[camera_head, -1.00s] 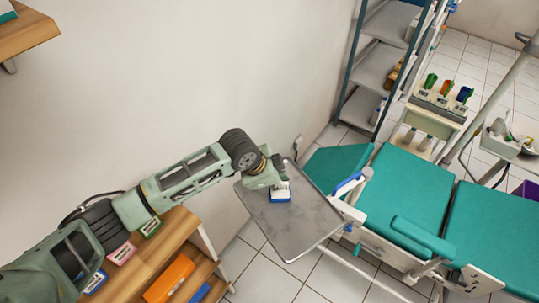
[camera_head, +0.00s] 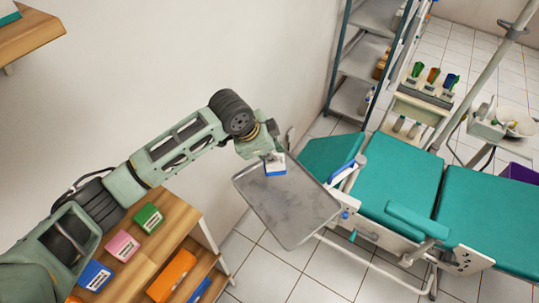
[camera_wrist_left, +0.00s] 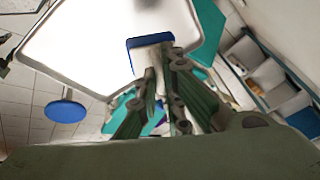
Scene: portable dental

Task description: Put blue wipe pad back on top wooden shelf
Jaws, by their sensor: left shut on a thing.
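My left gripper (camera_head: 268,156) is shut on a small blue-and-white wipe pad (camera_head: 275,170). The pad appears just above the far edge of the grey metal tray (camera_head: 290,215). In the left wrist view the pad's blue end (camera_wrist_left: 150,40) shows beyond the fingers (camera_wrist_left: 170,95), with the bright tray behind it. A wooden shelf unit (camera_head: 178,228) stands at the lower left; on its top board are a blue pack (camera_head: 95,276), a pink pack (camera_head: 122,245) and a green pack (camera_head: 149,218). My right gripper is out of view.
An orange box (camera_head: 171,278) sits on the lower wooden board. A teal dental chair (camera_head: 400,180) stands right of the tray. A metal rack (camera_head: 362,60) is at the back. Another wooden shelf (camera_head: 35,38) is on the wall at upper left. The wall between is bare.

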